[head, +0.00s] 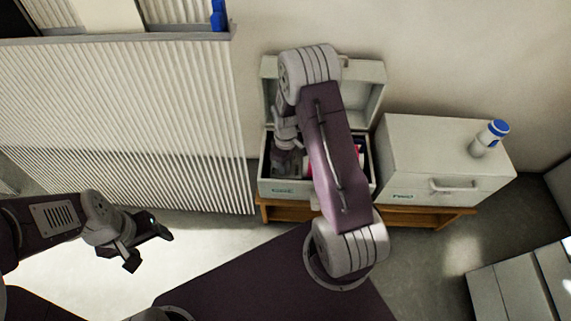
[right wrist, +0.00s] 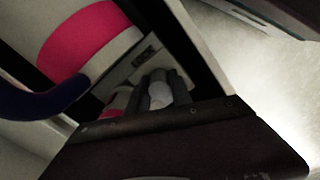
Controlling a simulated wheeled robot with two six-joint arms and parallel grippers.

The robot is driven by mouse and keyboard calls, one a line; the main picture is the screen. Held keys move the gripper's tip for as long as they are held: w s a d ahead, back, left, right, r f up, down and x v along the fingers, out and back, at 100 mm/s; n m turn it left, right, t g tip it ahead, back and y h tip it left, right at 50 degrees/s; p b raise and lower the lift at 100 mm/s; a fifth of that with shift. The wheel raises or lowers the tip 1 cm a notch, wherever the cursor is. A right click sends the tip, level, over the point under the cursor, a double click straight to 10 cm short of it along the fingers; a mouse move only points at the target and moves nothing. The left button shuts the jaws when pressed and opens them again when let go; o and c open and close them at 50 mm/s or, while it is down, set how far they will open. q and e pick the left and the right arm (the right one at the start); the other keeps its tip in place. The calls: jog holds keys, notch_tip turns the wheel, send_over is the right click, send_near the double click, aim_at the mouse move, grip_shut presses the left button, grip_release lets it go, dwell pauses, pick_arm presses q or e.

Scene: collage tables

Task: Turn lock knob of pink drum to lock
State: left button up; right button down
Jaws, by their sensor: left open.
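The pink drum (right wrist: 75,40) shows in the right wrist view as a pink curved surface with a pale band. In the head view only a sliver of pink (head: 359,160) shows inside the open left box, beside my right arm. My right gripper (right wrist: 164,88) reaches down into that box. Its dark fingers stand on either side of a pale rounded part (right wrist: 160,95), perhaps the lock knob; whether they press on it I cannot tell. My arm hides much of the box interior in the head view. My left gripper (head: 149,248) is open and empty, at the left, away from the boxes.
The open box (head: 290,187) has its lid raised at the back. A closed white box (head: 420,155) with a blue-capped bottle (head: 489,139) on top stands to its right. Both rest on a wooden bench (head: 425,215). A dark curved object (right wrist: 40,100) is at the right wrist view's left.

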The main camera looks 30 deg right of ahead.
jog(key=shift+r+m+p, duration=0.2)
jog(key=shift+m+p, duration=0.7)
jog(key=shift+p, duration=0.25)
jog(key=m+p, duration=0.2)
jog(key=shift+m, duration=0.3)
jog(key=m+p, duration=0.3)
jog(key=shift+m, duration=0.4)
jog(key=m+p, duration=0.1)
jog(key=m, duration=0.1)
jog(key=shift+m+p, duration=0.3)
jog(key=m+p, duration=0.1)
jog(key=m, duration=0.2)
jog(key=shift+f+p, duration=0.1)
jog(key=shift+p, duration=0.2)
jog(key=shift+d+f+m+p, duration=0.1)
jog(key=shift+m+p, duration=0.55)
jog(key=shift+m, duration=1.45)
